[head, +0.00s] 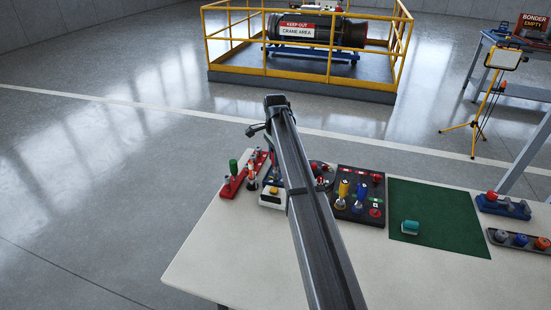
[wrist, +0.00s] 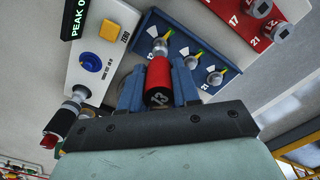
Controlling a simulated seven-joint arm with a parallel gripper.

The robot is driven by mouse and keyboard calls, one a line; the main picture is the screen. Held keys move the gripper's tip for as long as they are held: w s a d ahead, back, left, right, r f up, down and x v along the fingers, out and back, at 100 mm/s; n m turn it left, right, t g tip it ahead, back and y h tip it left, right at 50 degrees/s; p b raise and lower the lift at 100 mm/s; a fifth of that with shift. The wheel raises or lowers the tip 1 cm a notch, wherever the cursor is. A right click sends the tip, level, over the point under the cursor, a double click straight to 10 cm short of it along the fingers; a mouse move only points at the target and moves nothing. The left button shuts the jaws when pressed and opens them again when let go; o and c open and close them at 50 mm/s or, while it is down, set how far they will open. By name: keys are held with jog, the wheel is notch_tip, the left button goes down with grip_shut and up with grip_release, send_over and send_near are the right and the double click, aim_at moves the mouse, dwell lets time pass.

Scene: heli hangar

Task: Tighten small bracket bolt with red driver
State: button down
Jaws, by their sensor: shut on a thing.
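In the wrist view my gripper (wrist: 158,82) has its blue fingers shut on a red driver (wrist: 158,72) with a black end marked with a number, perhaps 13. The driver's far end lines up with the first of several silver bolts (wrist: 160,46) on a blue bracket plate (wrist: 178,42). I cannot tell whether it is seated on that bolt or just in front of it. In the head view my arm hides the gripper and the driver.
A white box (wrist: 90,40) with a display, yellow button and blue knob is beside the bracket. A red rack (wrist: 285,15) with numbered silver pieces is at upper right. On the table (head: 235,255) are a dark tool board (head: 350,215) and a green mat (head: 445,235).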

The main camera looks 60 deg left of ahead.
jog(key=shift+r, duration=0.85)
jog(key=shift+r, duration=1.9)
